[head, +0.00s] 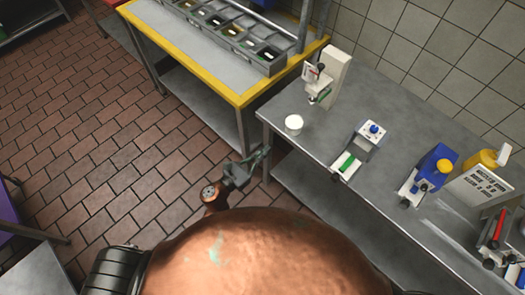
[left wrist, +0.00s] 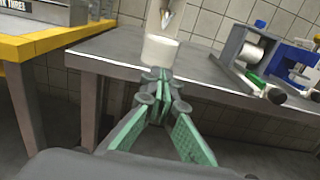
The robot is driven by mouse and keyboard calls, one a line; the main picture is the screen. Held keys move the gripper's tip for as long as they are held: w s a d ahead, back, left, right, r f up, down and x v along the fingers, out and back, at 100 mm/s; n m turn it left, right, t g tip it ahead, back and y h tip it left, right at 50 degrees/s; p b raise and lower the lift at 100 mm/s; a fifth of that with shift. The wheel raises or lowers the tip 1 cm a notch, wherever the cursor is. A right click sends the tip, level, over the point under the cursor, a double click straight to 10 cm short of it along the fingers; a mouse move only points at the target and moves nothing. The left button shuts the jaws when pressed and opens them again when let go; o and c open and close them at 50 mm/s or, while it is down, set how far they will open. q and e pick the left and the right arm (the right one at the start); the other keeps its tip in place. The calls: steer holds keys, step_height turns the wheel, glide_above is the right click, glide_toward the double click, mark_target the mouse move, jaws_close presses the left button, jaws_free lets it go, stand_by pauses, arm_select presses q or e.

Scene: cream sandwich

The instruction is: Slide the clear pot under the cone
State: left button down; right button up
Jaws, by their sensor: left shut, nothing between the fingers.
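The pot (head: 293,125) looks whitish and stands upright near the left front corner of the steel table. It also shows in the left wrist view (left wrist: 159,50), just beyond my fingertips. The cone (head: 318,97) hangs from a white dispenser behind the pot. Its tip shows above the pot in the left wrist view (left wrist: 168,17). The pot stands in front of the cone, not clearly beneath it. My left gripper (head: 262,156) is shut and empty, off the table's front edge. Its green-padded fingers (left wrist: 157,80) meet in front of the pot; I cannot tell whether they touch it. My right gripper is out of view.
The steel table (head: 280,107) carries a white slicer-like device (head: 368,135), a blue device (head: 435,168) and a sign (head: 485,185) to the right. A yellow-edged counter (head: 243,99) with trays adjoins at the left. Open tiled floor lies left.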

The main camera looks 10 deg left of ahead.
mark_target(287, 130)
arm_select(q)
steer(key=p+x, duration=0.1)
steer(key=x, duration=0.8)
steer(key=shift+w, duration=0.15)
steer(key=shift+w+d, duration=0.35)
steer(key=shift+w, duration=0.05)
